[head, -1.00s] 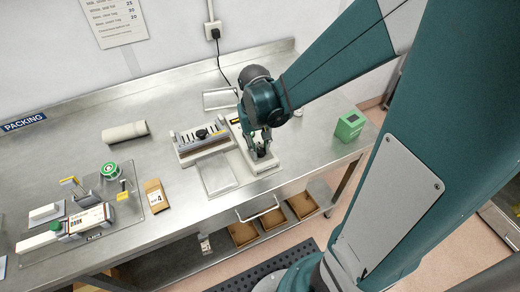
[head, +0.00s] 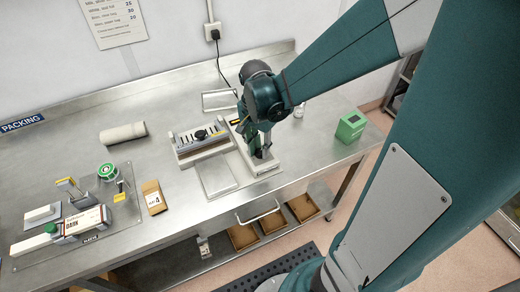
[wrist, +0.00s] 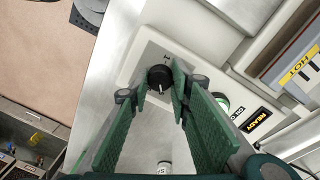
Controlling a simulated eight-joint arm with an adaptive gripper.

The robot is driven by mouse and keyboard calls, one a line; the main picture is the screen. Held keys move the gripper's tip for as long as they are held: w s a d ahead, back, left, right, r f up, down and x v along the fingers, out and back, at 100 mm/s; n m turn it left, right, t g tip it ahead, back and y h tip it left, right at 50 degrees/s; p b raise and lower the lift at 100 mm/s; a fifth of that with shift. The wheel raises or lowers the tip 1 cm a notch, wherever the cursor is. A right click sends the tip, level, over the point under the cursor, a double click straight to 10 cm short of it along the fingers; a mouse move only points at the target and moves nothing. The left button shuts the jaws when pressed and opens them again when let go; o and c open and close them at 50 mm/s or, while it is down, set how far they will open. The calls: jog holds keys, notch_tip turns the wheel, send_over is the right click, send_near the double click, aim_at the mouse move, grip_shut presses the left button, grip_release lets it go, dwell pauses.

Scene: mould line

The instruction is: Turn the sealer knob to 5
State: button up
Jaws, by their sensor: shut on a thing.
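The sealer (head: 262,171) is a pale machine on the steel bench, with a flat plate beside it. Its round black knob (wrist: 158,76) shows in the wrist view on a grey dial plate, with a light pointer mark. My gripper (wrist: 160,88) has its green fingertips closed on either side of the knob. In the head view, my gripper (head: 262,150) reaches down to the front end of the sealer, and fingers and wrist hide the knob there. The dial's numbers are mostly covered or too small to read.
The bench's front edge is close.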

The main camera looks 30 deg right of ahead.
aim_at(259, 150)
jog(key=shift+m, duration=0.8)
jog(key=o, duration=0.9)
jog(key=shift+r, duration=0.2)
jog(key=shift+w+a+r, duration=0.1)
jog(key=shift+w+r, duration=0.1)
jog(key=shift+r, duration=2.7)
jog(key=shift+w+r, duration=0.15)
jog(key=shift+r, duration=2.75)
